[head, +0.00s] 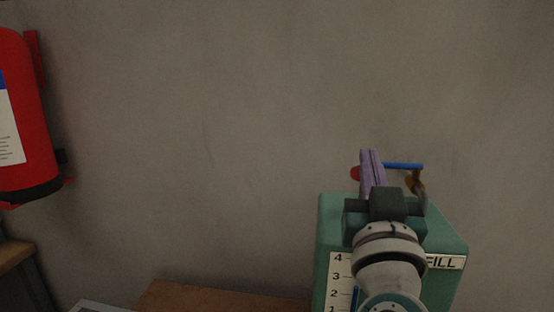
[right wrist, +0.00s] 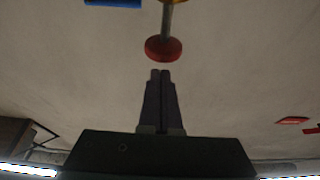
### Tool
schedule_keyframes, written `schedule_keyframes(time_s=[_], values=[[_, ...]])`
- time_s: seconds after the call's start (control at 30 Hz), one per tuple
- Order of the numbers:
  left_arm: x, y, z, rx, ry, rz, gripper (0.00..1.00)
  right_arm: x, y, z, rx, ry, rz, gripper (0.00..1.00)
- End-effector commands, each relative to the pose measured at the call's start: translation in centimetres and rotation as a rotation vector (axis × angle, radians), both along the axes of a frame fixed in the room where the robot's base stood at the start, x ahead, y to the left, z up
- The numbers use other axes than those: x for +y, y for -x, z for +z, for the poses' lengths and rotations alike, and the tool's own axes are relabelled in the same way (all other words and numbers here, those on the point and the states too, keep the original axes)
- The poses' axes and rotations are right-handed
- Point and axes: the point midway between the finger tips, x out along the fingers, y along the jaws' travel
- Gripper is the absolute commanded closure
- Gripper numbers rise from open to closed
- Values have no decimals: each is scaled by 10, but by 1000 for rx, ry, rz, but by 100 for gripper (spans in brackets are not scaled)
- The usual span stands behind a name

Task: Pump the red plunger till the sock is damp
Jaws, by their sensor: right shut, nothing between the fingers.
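The red plunger knob (head: 355,173) shows partly behind my right gripper's fingers in the head view, above the green box (head: 334,215). In the right wrist view the round red knob (right wrist: 164,50) sits on a grey rod, just beyond the fingertips, with a small gap seeming to lie between. My right gripper (head: 369,155) has its purplish fingers together, empty, over the box; its fingertips also show in the wrist view (right wrist: 160,73). The wrist and forearm cover part of the box's front. No sock is in view. My left gripper is not in view.
A blue bar (head: 403,166) and a brass fitting (head: 415,182) stand above the box, right of the fingers. The box bears a FILL label (head: 445,262) and a number scale (head: 338,275). A red fire extinguisher (head: 22,120) hangs at left. A brown surface (head: 205,297) lies below.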

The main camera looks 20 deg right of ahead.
Motion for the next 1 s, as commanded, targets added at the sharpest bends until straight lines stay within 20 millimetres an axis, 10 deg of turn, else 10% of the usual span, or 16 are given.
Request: schedule_keyframes(time_s=[0.4,1.0], values=[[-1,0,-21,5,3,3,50,41,67,-35,4,-1,1,100],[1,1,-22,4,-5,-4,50,45,73,-35,2,0,1,100]])
